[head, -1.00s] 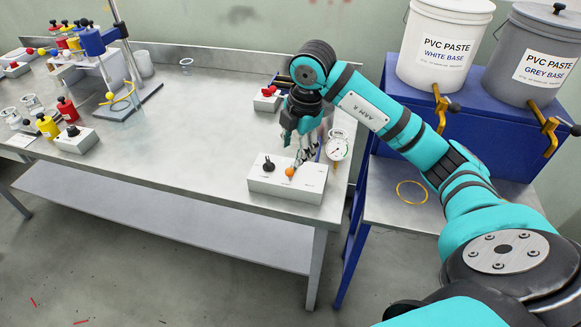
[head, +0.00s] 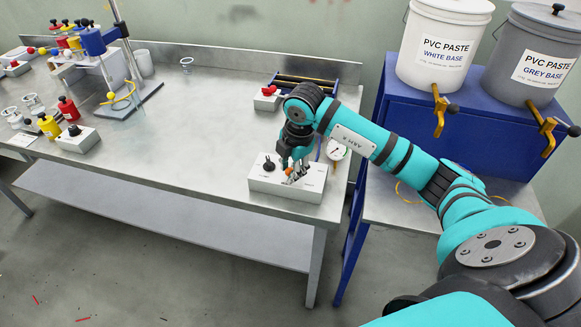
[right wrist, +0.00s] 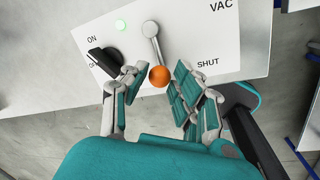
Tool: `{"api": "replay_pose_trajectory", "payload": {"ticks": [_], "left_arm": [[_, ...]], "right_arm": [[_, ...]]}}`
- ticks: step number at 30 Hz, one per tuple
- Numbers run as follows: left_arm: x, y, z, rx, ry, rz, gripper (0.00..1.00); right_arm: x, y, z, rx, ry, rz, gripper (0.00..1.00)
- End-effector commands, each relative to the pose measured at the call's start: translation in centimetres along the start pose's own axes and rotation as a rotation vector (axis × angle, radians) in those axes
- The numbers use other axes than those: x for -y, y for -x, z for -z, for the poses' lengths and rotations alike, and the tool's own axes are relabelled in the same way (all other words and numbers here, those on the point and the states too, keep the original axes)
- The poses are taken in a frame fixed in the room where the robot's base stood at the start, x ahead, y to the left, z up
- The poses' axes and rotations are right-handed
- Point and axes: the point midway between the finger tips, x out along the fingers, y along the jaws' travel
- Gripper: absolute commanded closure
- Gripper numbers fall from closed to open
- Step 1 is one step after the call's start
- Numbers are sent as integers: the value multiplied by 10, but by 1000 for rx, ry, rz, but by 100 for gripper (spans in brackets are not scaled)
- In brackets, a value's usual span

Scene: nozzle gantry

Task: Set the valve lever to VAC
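The valve lever (right wrist: 152,45) is a grey bar with an orange ball end (right wrist: 159,76), mounted on a white control box (head: 262,188) at the front right of the bench. In the right wrist view the bar points down from its pivot, left of the SHUT label (right wrist: 208,63). The VAC label (right wrist: 221,5) is further up and right. My right gripper (right wrist: 157,72) is open, with its fingers on either side of the ball and visible gaps to it. In the head view my right gripper (head: 294,170) is over the box and largely hides the lever. My left gripper is out of view.
A gauge (head: 337,150) stands just right of the box. A small box with a red knob (head: 268,92) is behind. The bench middle is clear.

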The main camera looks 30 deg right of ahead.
Motion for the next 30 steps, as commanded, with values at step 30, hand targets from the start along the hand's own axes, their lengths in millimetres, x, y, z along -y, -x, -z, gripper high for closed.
{"api": "replay_pose_trajectory", "payload": {"ticks": [30], "left_arm": [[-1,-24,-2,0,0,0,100]], "right_arm": [[12,1,-14,-66,347,-2,100]]}}
